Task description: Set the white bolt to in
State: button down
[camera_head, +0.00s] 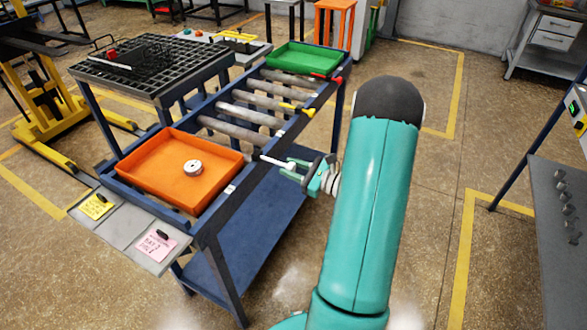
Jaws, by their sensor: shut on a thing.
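The white bolt (272,160) is a thin pale rod at the right side rail of the blue roller table, beside the orange tray. Its left end lies at the rail, and its right part runs into my gripper. My gripper (291,169) is teal and grey, at the right edge of the table, and shut on the white bolt. The exact contact between the fingers and the bolt is small and hard to make out. Whether the bolt sits in or out cannot be told from this view.
A yellow bolt (297,109) and a red bolt (322,77) sit farther along the same rail. The orange tray (150,183) holds a white round part (192,167). A green tray (291,58) is at the far end. Open floor lies right of my arm.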

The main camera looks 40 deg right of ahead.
aim_at(271, 160)
jog(key=x, duration=0.7)
jog(key=c, duration=1.1)
grip_release()
jog(key=shift+w+f, duration=0.1)
jog(key=shift+w, duration=0.1)
jog(key=shift+o, duration=0.2)
jog(key=v, duration=1.4)
jog(key=shift+a, duration=0.15)
